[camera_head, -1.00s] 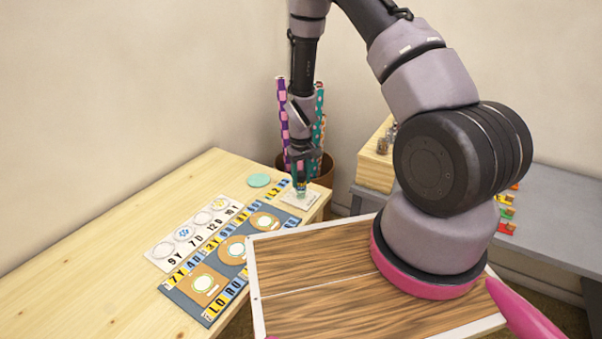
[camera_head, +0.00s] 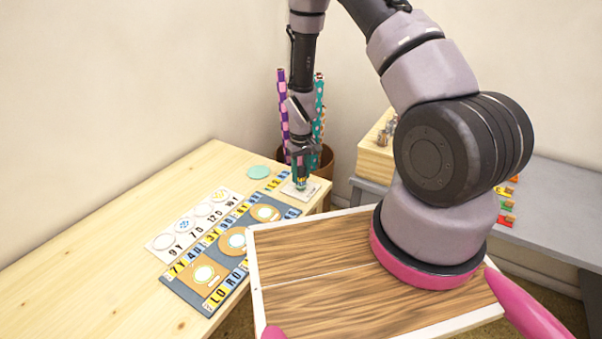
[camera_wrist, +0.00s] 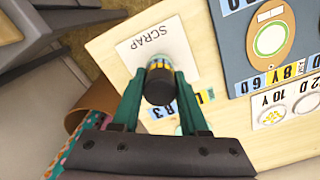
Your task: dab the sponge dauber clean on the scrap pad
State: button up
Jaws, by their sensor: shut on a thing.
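My gripper (camera_wrist: 160,108) is shut on the sponge dauber (camera_wrist: 159,86), a short dark-topped cylinder with a yellow and blue patterned band. In the wrist view the dauber stands over the lower edge of the white scrap pad (camera_wrist: 144,45), which is marked SCRAP. In the head view my gripper (camera_head: 301,165) points down over the scrap pad (camera_head: 312,188), with the dauber (camera_head: 301,184) at or just above its surface. The dauber's lower end is hidden, so I cannot tell whether it touches.
A blue-grey mat (camera_head: 181,284) with inkpads and a white card (camera_head: 160,243) with round spots lie left of the scrap pad. A teal disc (camera_head: 259,172) lies behind. A brown bin (camera_head: 327,165) with patterned rolls stands beyond the table corner. The table's left side is clear.

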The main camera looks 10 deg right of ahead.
aim_at(301, 168)
jog(key=shift+f, duration=0.5)
dwell(0.8)
jog(key=shift+r, duration=0.6)
jog(key=shift+r, duration=2.25)
jog(key=shift+f, duration=2.25)
jog(key=shift+f, duration=0.6)
